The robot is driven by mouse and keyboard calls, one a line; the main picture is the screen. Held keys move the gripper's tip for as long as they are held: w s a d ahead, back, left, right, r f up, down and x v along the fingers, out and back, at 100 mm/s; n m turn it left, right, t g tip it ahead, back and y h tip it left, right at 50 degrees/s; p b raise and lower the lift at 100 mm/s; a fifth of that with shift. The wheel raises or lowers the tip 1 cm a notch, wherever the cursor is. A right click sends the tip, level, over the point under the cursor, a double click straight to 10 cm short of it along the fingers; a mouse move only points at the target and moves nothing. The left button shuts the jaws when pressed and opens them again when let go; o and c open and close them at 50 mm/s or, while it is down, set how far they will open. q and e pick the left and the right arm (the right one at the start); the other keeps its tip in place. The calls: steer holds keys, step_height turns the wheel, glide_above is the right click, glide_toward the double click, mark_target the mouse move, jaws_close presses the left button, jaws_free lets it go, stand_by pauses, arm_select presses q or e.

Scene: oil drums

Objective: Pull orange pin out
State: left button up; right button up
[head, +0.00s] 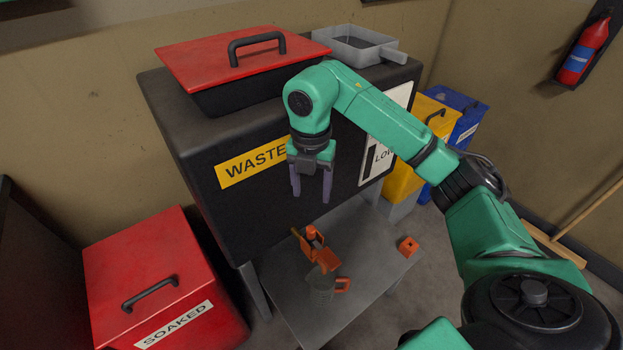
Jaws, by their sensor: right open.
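An orange fitting (312,240) with an upright orange piece at its top sits low at the front of the black waste tank (240,215). I cannot tell which part of it is the pin. My right gripper (311,197) points down, open and empty, with its two purple-grey fingers apart. In the picture it is just above the fitting, not touching it. My left gripper is not in view.
A red SOAKED bin (150,265) stands left; yellow (405,180) and blue (466,120) bins stand behind right.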

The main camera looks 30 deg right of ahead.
mark_target(311, 229)
steer(key=f, duration=1.4)
steer(key=shift+s+a, duration=0.15)
steer(key=shift+s, duration=0.05)
steer(key=shift+r+p, duration=0.1)
steer(key=shift+p, duration=0.2)
jaws_close()
